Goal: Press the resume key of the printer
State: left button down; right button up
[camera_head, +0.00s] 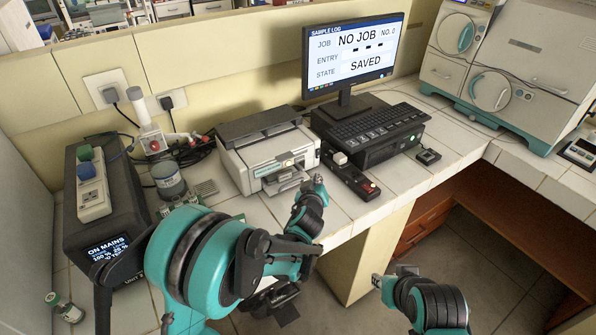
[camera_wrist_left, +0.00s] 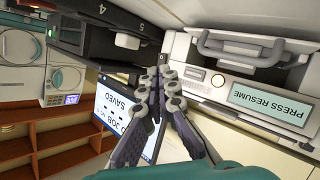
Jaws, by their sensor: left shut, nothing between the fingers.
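The white printer (camera_head: 262,150) with a dark lid stands on the tiled bench. No contact with the key shows. My right gripper (camera_head: 378,281) is low, in front of the bench; its jaws are too small to read.
A monitor (camera_head: 352,52) reading NO JOB and SAVED stands behind a keyboard (camera_head: 376,124). A small black box with a red button (camera_head: 369,186) lies right of the printer. A dark power unit (camera_head: 112,237) stands at left. White incubators (camera_head: 488,90) are at right.

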aim_at(300, 159)
pick_arm(q)
jog(key=shift+s+d+f, duration=0.15)
jog(key=shift+d+f, duration=0.45)
jog(key=shift+d, duration=0.05)
pick_arm(e)
jog(key=shift+s+a+f, duration=0.1)
jog(key=shift+s, duration=0.25)
pick_arm(q)
jog(key=w+a, duration=0.1)
jog(key=w, duration=0.1)
jog(key=w+a, duration=0.3)
jog(key=w, duration=0.1)
jog(key=shift+a, duration=0.2)
jog(key=shift+w+a, duration=0.45)
jog(key=shift+w, duration=0.2)
pick_arm(e)
jog(key=shift+r, duration=0.25)
pick_arm(q)
jog(key=shift+w, duration=0.1)
jog(key=shift+w+a, duration=0.2)
jog(key=shift+w, duration=0.05)
pick_arm(e)
jog(key=shift+f, duration=0.1)
